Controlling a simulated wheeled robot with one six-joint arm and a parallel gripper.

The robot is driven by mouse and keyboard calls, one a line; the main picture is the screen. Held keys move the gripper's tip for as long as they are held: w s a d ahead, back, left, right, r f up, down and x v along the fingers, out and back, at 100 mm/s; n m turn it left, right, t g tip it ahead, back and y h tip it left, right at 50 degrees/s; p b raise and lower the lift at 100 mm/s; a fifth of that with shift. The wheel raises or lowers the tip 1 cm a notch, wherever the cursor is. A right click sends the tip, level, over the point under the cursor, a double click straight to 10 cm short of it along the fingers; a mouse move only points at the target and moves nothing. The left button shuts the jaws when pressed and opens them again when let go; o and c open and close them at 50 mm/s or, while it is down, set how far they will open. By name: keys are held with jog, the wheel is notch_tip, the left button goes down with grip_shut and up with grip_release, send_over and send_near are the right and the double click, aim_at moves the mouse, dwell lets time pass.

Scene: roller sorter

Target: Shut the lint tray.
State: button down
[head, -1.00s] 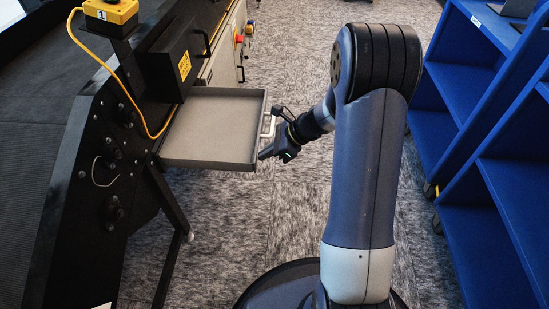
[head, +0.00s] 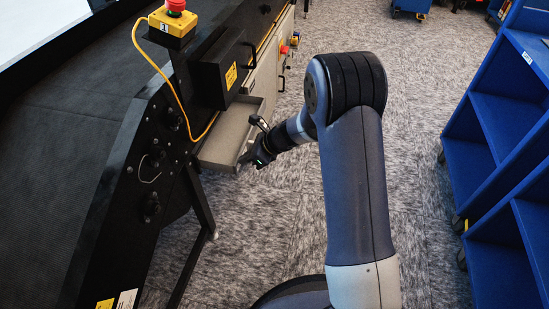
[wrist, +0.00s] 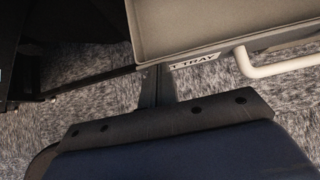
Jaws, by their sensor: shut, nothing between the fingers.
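The lint tray (head: 228,137) is a shallow grey drawer in the side of the black sorter. In the head view it stands partly out, with a short stretch of its floor showing. My gripper (head: 245,158) is shut and empty at the tray's outer front end, seeming to touch it; the exact contact is hidden. In the wrist view the tray (wrist: 205,22) fills the top right, with a label reading "T TRAY" (wrist: 194,61) and a pale bar handle (wrist: 270,68) on its front. My fingertips are not clear in the wrist view.
The black sorter (head: 70,150) runs along the left, with a black box (head: 222,72) above the tray and a yellow box with a red button (head: 172,20) on top. Blue shelving (head: 500,130) stands at the right. Grey carpet (head: 400,100) between them is free.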

jog(key=w+a+p, duration=0.1)
jog(key=a, duration=0.2)
jog(key=w+a+p, duration=0.1)
jog(key=a, duration=0.3)
jog(key=w+a+p, duration=0.1)
jog(key=a, duration=0.3)
jog(key=shift+w, duration=0.35)
jog(key=shift+a+r, duration=0.1)
